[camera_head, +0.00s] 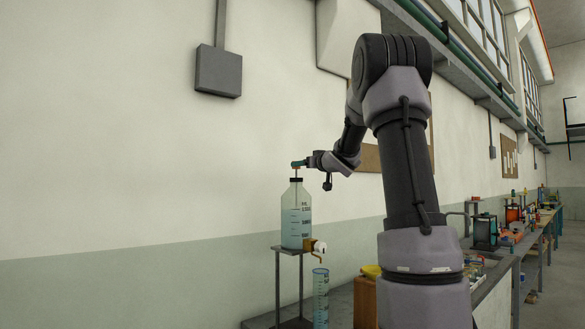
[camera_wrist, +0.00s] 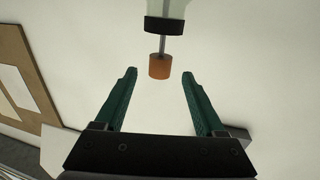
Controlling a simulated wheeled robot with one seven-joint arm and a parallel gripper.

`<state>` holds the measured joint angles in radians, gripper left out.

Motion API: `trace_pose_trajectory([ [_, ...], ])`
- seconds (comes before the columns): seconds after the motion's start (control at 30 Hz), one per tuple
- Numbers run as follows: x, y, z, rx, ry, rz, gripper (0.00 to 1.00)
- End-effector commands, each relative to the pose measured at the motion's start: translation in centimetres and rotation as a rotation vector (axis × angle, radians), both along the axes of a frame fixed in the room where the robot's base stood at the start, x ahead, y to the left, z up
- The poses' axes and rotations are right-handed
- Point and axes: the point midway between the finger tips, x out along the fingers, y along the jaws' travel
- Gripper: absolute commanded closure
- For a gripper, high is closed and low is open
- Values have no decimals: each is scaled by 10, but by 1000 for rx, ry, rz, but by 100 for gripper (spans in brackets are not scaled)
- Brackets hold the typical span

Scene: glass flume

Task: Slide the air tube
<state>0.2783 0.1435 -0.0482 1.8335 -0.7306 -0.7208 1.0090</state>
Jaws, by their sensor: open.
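A clear bottle (camera_head: 296,222) of pale blue liquid with printed marks stands on a small stand. A thin air tube (camera_head: 297,173) rises from its dark cap.
A brass-coloured tap (camera_head: 315,246) sticks out low on the bottle's right side. A tall graduated cylinder (camera_head: 321,295) stands below it. The metal stand (camera_head: 277,285) holds the bottle near the wall. Cluttered benches (camera_head: 520,235) run back at the right.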

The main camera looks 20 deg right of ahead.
Motion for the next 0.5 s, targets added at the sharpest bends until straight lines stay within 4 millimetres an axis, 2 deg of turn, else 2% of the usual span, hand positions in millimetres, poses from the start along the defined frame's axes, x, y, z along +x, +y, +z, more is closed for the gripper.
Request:
trace_pose_trajectory([
  [0.3,61,10,-1,0,1,0,28],
  [0.5,82,13,0,1,0,-1,28],
])
